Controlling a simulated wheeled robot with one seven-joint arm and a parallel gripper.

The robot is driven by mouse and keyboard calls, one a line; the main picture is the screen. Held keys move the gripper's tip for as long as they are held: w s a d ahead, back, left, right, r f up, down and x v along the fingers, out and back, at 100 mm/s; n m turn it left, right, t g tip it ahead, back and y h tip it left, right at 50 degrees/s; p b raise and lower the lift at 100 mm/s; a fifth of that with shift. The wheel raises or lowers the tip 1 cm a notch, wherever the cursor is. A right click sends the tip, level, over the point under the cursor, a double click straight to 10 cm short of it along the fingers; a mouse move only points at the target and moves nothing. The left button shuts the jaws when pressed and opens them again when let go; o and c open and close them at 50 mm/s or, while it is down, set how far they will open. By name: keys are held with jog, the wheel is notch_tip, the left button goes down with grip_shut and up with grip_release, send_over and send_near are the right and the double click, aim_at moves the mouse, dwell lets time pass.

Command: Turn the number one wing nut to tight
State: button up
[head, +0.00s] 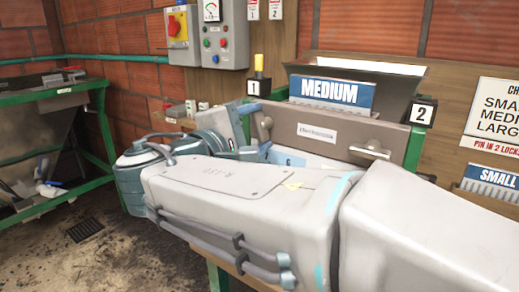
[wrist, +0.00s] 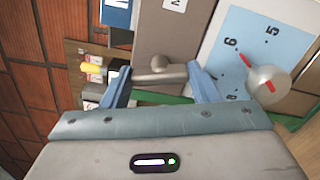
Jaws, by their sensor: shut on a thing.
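The number one wing nut, a grey metal bar with a rounded hub, shows in the wrist view (wrist: 162,75) between my gripper's two blue fingers. My gripper (wrist: 161,88) is shut on it, with one finger at each end of the bar. In the head view the number one wing nut (head: 265,127) is at the left end of the grey-brown plate, below the black "1" tag (head: 254,89). My own arm and wrist hide part of that area. The number two wing nut (head: 370,150) is at the plate's right end, under the "2" tag (head: 421,112).
A blue "MEDIUM" plate (head: 331,92) stands behind the grey-brown plate (head: 318,131). In the wrist view a light blue dial panel (wrist: 240,50) with a knob and red pointer (wrist: 262,80) is close to the right finger. A control box (head: 219,35) hangs on the wall.

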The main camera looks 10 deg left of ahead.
jog(key=shift+f+m+b, duration=0.1)
jog(key=shift+m+b, duration=1.5)
jog(key=shift+b, duration=0.1)
jog(key=o, duration=1)
jog(key=shift+s, duration=0.1)
jog(key=p+v, duration=0.1)
jog(key=v, duration=1.2)
jog(key=shift+s+a, duration=0.15)
jog(key=shift+s, duration=0.15)
